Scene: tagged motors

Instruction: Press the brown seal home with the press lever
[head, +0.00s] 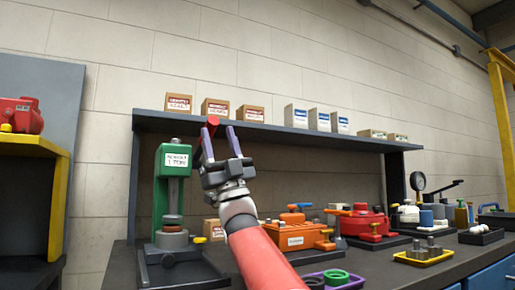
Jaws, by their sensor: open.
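The green arbor press (161,195) stands on the bench at left, with a white label reading 1 TON. Its press lever (212,121) rises at the press's right side and ends in a red knob. The brown seal (172,218) sits below the ram, on top of a grey round housing (171,239) on the press base. Whether the ram touches the seal is unclear. My gripper (220,132) is open, its two fingers pointing up beside the lever, close to the knob. The left finger overlaps the lever in the picture; contact cannot be told.
A dark shelf (290,132) with several small boxes runs behind the press and gripper. A yellow-edged stand is at far left.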

